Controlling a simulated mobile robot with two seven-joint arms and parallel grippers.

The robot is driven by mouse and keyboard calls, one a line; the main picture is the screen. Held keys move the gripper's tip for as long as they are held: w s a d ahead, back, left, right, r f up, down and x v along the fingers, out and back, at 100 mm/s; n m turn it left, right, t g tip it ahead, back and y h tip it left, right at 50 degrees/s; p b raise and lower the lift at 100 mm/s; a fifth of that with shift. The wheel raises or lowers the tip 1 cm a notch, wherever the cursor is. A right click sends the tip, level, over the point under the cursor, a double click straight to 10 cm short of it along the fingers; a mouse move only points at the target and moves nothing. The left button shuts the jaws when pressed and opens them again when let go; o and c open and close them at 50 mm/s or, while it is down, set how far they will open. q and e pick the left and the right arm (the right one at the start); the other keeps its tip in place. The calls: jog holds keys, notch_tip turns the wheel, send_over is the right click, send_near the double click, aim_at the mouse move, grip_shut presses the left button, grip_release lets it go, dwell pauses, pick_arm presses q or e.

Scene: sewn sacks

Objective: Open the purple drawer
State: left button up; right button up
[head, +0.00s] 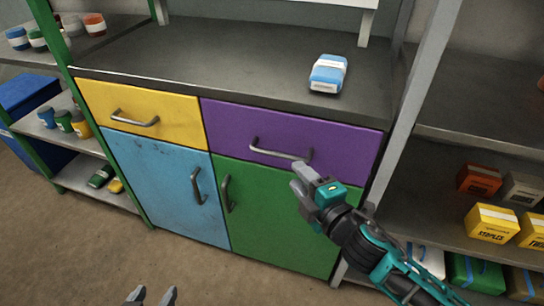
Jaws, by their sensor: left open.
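The purple drawer (350,150) is at the upper right of the cabinet front, and its front looks flush with the cabinet. Its grey bar handle (275,152) runs across the middle. My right gripper (297,177) comes in from the lower right, its fingertips just below the handle's right end. Its two fingers look apart with nothing seen between them; whether one touches the handle I cannot tell. My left gripper (151,294) is open and empty at the bottom edge, low in front of the cabinet; only its fingertips show.
A yellow drawer (165,112) is left of the purple one. A blue door (160,180) and a green door (275,215) are below. A blue-and-white packet (328,74) lies on the dark countertop (210,52). Shelves with goods flank the cabinet. The floor (75,245) in front is clear.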

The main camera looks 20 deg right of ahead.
aim_at(277, 154)
jog(key=b+x, duration=0.1)
jog(key=x, duration=0.9)
jog(key=shift+w+a, duration=0.15)
jog(key=shift+w, duration=0.25)
jog(key=shift+c, duration=0.3)
grip_shut()
